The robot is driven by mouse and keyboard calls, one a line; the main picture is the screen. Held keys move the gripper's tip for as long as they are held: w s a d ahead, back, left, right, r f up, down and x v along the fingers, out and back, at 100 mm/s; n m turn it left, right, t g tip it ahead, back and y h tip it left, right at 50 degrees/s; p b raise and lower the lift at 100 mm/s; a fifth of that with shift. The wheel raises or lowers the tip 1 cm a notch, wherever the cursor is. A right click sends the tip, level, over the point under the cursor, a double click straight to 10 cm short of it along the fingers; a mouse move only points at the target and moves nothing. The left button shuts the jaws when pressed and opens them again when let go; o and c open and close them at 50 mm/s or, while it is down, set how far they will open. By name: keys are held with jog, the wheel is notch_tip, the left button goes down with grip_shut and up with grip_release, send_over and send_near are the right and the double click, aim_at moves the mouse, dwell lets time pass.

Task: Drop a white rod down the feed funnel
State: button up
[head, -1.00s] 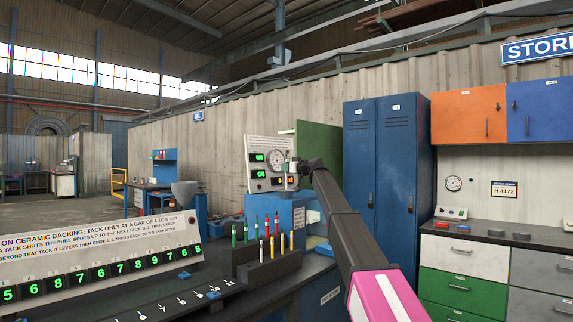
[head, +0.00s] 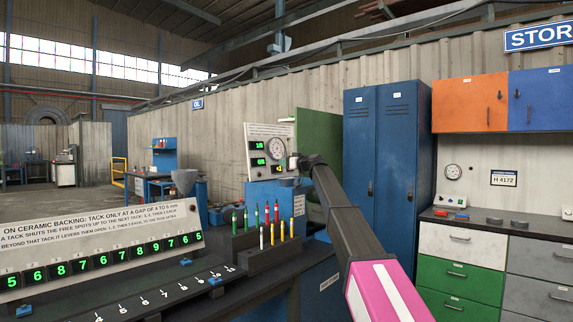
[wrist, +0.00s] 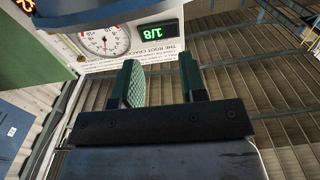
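A white rod (head: 261,238) stands upright in a dark rack (head: 275,259), beside red, yellow and green rods. My gripper (head: 292,164) is in front of the gauge panel (head: 254,170), above and behind the rods, small in the head view. In the wrist view, its two green-padded fingers (wrist: 162,78) are apart with nothing visible between them. The panel's dial (wrist: 110,40) and a green display reading 1/8 (wrist: 157,33) appear upside down beyond them.
A sloped sign with green number displays (head: 100,260) stands at the left, above a dark numbered strip (head: 165,292). A blue box (head: 282,198) is under the panel. Blue lockers (head: 388,170) and a drawer bench (head: 465,245) stand to the right.

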jog(key=v, duration=1)
jog(key=shift+s+d, duration=0.3)
dwell(2.8)
